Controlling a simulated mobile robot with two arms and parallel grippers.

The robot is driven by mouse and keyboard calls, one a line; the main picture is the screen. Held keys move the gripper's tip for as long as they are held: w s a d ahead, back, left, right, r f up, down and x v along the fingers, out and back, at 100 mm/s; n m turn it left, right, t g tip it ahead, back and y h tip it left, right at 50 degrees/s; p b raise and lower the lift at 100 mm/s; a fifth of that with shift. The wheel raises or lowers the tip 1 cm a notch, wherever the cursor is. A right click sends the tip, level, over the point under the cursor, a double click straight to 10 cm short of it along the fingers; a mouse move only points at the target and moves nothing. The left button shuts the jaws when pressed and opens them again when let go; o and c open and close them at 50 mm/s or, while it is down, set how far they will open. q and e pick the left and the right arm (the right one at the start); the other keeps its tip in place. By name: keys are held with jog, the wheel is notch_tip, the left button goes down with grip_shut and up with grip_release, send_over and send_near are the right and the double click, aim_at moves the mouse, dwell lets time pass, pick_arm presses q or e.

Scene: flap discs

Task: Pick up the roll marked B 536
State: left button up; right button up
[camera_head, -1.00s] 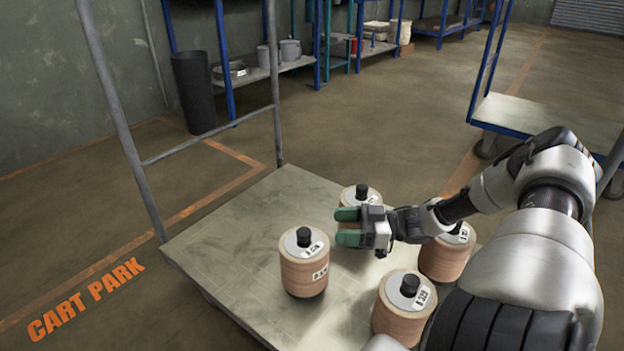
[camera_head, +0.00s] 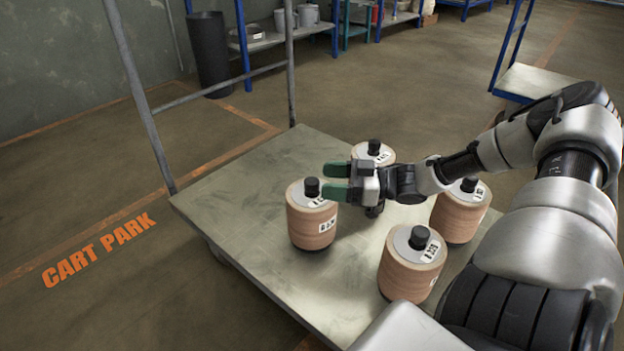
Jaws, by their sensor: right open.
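Several tan rolls with grey tops and black knobs stand upright on the cart deck: a left roll (camera_head: 310,228), a back roll (camera_head: 385,156), a right roll (camera_head: 458,218) and a front roll (camera_head: 408,272). Each bears small white labels. The print is too small to tell surely which is B 536. My right gripper (camera_head: 336,181) has green fingertips, points left and is open and empty. Its fingertips are close to the right of the left roll's knob, seemingly not around it. The gripper partly hides the back roll. My left gripper is not in view.
The cart's bare metal deck (camera_head: 255,185) has free room behind and left of the rolls. A grey upright frame (camera_head: 140,95) rises at its far left end. A dark bin (camera_head: 208,55), shelving and another cart (camera_head: 535,82) stand farther back.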

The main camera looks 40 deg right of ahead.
aim_at(311, 180)
jog(key=w+a+b, duration=0.1)
jog(key=w+a+f+b, duration=0.1)
jog(key=b, duration=0.1)
jog(key=shift+a+f, duration=0.1)
jog(key=shift+a, duration=0.05)
jog(key=shift+w+a+r+b, duration=0.25)
jog(key=shift+w+a+b, duration=0.2)
jog(key=shift+w, duration=0.1)
grip_shut()
jog(key=shift+r, duration=0.25)
